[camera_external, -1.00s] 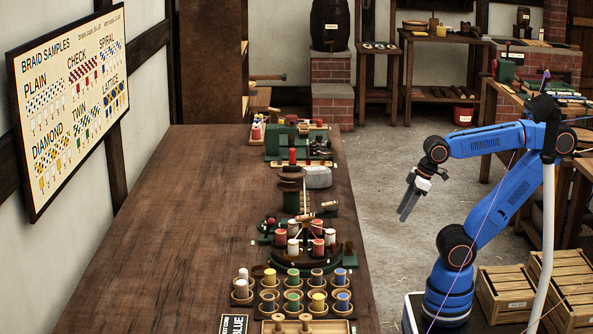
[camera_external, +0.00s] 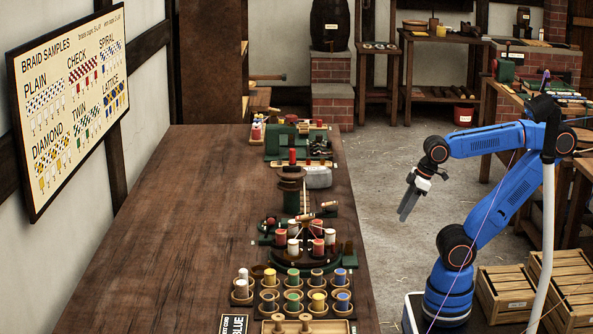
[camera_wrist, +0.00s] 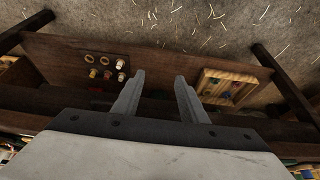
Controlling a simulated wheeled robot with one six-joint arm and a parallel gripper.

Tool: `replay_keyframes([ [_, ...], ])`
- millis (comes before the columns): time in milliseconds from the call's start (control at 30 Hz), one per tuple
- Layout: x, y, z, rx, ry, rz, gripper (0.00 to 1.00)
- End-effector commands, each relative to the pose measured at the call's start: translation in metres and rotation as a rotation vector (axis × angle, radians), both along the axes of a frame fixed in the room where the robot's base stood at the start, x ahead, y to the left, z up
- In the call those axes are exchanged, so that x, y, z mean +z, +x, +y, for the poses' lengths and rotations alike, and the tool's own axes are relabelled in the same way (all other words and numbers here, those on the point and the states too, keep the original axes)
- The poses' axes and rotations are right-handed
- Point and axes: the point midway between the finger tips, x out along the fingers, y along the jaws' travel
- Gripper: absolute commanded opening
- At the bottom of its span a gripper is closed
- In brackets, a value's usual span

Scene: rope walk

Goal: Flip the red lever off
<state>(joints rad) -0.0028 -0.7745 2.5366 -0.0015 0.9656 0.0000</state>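My gripper (camera_external: 407,208) hangs in the air to the right of the long workbench (camera_external: 190,220), fingers pointing down, clear of everything on it. In the wrist view my gripper (camera_wrist: 160,82) shows two grey fingers apart with nothing between them. I cannot clearly make out a red lever. A small upright red piece (camera_external: 292,155) stands by the green machine (camera_external: 288,140) at the bench's far end; I cannot tell whether it is a lever. No lever is identifiable in the wrist view.
A round braiding stand with red and white spools (camera_external: 317,229) sits on the bench's right side. Nearer are several cups of coloured spools (camera_external: 293,283). Wooden crates (camera_external: 505,290) stand on the floor beside my base. The bench's left side is bare.

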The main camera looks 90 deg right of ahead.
Motion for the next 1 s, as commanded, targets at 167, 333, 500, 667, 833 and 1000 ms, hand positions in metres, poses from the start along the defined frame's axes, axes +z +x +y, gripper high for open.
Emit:
replay_keyframes([
  [167,0.008,0.007,0.002,0.023,-0.009,0.002,0.0],
  [333,0.034,0.033,0.008,0.104,-0.046,0.009,0.0],
  [500,0.068,0.071,0.02,0.22,-0.099,0.018,0.0],
  [667,0.098,0.108,0.035,0.328,-0.149,0.023,0.0],
  [833,0.125,0.147,0.055,0.44,-0.203,0.029,0.0],
  [1000,0.15,0.186,0.08,0.551,-0.259,0.033,0.0],
])
